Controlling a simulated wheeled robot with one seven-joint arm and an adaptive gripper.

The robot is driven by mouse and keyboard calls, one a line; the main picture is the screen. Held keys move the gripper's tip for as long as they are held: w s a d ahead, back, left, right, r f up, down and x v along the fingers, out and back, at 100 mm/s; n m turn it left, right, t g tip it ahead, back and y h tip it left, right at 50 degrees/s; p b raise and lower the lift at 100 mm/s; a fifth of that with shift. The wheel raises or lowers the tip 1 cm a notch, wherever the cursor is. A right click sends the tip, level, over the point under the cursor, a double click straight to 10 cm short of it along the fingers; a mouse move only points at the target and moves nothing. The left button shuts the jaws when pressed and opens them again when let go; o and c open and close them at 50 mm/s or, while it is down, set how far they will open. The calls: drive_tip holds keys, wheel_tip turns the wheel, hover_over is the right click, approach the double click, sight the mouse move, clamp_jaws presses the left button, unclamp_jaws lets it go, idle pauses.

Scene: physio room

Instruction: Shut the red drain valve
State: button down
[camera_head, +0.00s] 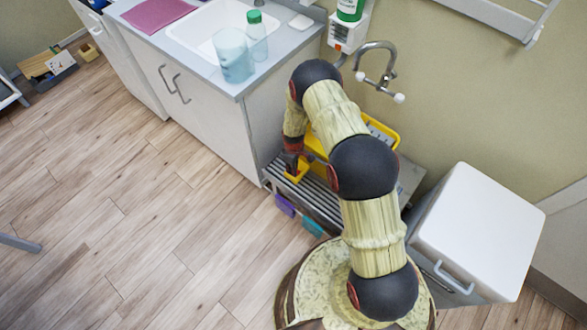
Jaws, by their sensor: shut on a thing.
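My gripper (294,168) is low beside the right end of the white sink cabinet, over the front of a slatted metal rack (326,205). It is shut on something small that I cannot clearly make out. I cannot make out the red drain valve. My arm hides part of the space behind the gripper.
A yellow tub (381,132) stands on the rack behind my arm. A white lidded bin (478,228) is on the right. The counter holds a clear blue jug (234,58) and a green-capped bottle (257,38). The wooden floor (130,210) at left is mostly clear.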

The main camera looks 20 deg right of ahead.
idle(0.3)
drive_tip(key=c, duration=1.7)
unclamp_jaws()
drive_tip(key=shift+d, duration=0.1)
drive_tip(key=shift+c, duration=0.2)
drive_tip(key=shift+o, duration=0.4)
wheel_tip(320, 180, up, 12)
